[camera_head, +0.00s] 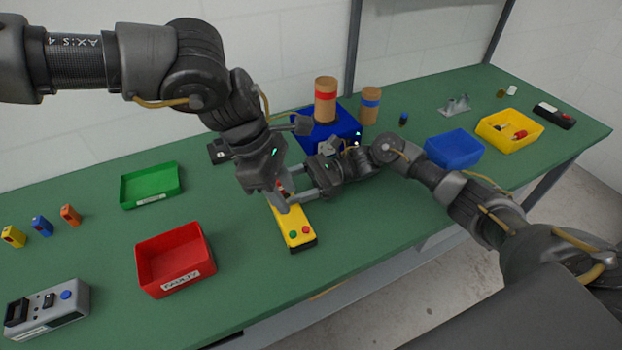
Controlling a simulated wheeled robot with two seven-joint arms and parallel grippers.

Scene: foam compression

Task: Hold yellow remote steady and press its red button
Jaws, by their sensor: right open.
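The yellow remote (290,219) lies on the green table near its front edge, with its near end toward me. A red button (306,230) and a green button (292,235) show on that near end. My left gripper (281,206) points down at the far part of the remote and hides some of it. I cannot tell whether its fingers are closed on the remote. My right gripper (293,186) reaches in from the right, open, beside the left fingertips and above the far end of the remote. Its fingertips partly overlap the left gripper in the picture.
A red FAULTY bin (175,262) stands left of the remote, with a green tray (150,186) behind it. A dark blue box (340,128) stands behind the grippers. A blue bin (454,148) and yellow bin (509,131) are right.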

